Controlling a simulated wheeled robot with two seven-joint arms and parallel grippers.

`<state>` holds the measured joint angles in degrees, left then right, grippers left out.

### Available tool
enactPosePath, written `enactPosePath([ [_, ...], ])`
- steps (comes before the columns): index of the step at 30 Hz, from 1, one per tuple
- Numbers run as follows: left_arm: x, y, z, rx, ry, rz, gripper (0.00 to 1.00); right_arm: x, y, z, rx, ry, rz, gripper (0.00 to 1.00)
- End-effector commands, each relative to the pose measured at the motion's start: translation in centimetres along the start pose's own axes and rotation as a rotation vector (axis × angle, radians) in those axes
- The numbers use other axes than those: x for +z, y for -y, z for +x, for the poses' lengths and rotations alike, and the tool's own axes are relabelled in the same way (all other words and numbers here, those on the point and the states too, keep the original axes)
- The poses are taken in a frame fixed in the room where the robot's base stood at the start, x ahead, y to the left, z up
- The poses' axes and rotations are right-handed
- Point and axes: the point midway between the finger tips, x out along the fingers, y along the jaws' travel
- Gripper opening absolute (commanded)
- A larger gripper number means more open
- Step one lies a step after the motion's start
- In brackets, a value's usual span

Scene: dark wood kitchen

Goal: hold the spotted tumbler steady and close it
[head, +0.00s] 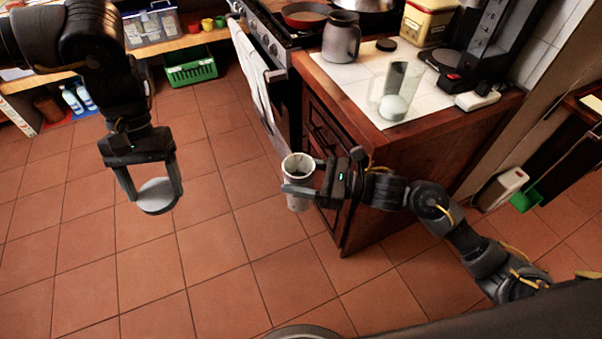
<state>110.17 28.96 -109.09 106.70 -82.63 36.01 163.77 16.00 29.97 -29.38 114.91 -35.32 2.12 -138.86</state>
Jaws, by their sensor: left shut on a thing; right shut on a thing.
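The spotted tumbler (300,174) is pale and open at the top, with a dark inside. My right gripper (299,190) is shut around its body and holds it upright in the air, in front of the counter. A round, flat, light grey lid (157,195) is in my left gripper (151,195), which is shut on its edges. The lid hangs over the floor, well to the left of the tumbler and apart from it. The spots on the tumbler are too small to make out clearly.
A wooden counter (440,132) with a grey jug (341,37), a clear container (394,100) and a coffee machine (485,45) stands at the right. A stove (262,35) is behind. A green crate (190,68) sits at the back left. The space between the grippers is clear.

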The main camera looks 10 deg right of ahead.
Motion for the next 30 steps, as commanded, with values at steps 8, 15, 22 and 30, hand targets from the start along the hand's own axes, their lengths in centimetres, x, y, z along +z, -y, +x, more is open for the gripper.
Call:
enactPosePath([
  [8,-0.2,-4.2,-0.1,-0.029,-0.001,0.069,0.48,0.1,0.0,0.0,-0.001,0.003,-0.002,0.13],
  [15,-1.1,-11.2,-1.8,-0.207,-0.007,0.471,0.48,0.2,0.1,0.0,-0.001,0.004,-0.002,0.13],
  [22,-1.3,-16.0,-2.9,-0.473,-0.004,1.113,0.48,0.2,0.0,0.0,-0.001,0.004,-0.002,0.13],
  [30,-1.1,-20.8,-4.1,-0.837,-0.004,2.020,0.48,0.2,0.1,0.0,-0.001,0.004,-0.002,0.13],
])
